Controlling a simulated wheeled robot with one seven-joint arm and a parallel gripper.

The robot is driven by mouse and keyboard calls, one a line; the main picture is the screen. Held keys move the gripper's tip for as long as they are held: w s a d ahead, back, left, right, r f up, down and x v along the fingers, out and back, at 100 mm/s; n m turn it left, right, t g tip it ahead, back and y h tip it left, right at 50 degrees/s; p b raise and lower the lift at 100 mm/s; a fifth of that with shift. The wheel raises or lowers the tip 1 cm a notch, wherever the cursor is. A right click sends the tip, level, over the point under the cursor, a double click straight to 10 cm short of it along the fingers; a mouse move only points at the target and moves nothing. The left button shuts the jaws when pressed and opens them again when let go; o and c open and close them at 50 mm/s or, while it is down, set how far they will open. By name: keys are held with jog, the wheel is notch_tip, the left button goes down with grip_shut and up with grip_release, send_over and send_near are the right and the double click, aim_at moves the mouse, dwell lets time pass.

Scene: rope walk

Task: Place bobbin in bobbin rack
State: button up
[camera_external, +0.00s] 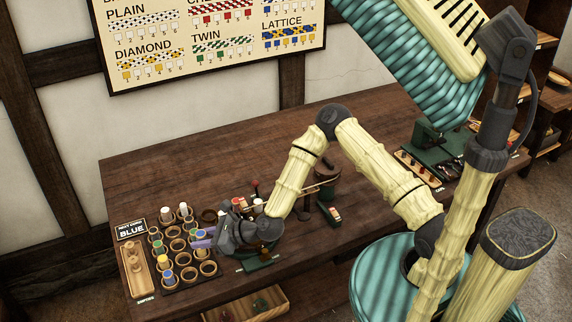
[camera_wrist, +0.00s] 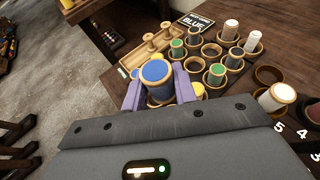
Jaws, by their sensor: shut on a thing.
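My gripper (camera_wrist: 160,92) has purple fingers shut on a blue bobbin (camera_wrist: 157,73), one finger on each side. In the external view the bobbin (camera_external: 199,233) is at the gripper's tip, over the bobbin rack. The rack (camera_external: 196,283) is a dark board with rows of round wooden cups. A wooden cup rim shows just below the held bobbin in the wrist view; I cannot tell whether the bobbin's foot is inside it. Green bobbins (camera_wrist: 216,74) and white bobbins (camera_wrist: 231,29) stand in other cups. A yellow bobbin (camera_wrist: 198,90) is close beside the right finger.
A wooden tray of bare spools (camera_external: 137,272) lies left of the rack, under a sign reading "BLUE" (camera_external: 131,229). An empty cup (camera_wrist: 268,75) shows on the right. Another blue-topped bobbin (camera_external: 168,274) stands near the rack's front. The table's back (camera_external: 240,150) is clear.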

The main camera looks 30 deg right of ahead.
send_over(209, 269)
notch_tip(209, 269, down, 6)
jog(key=shift+r+p, duration=0.1)
jog(key=shift+p, duration=0.3)
notch_tip(209, 269, down, 4)
jog(key=shift+r+p, duration=0.15)
jog(key=shift+p, duration=0.2)
jog(key=shift+f+b, duration=0.4)
jog(key=shift+f+b, duration=0.25)
jog(key=shift+b, duration=0.05)
jog(key=o, duration=0.9)
jog(key=shift+o, duration=0.3)
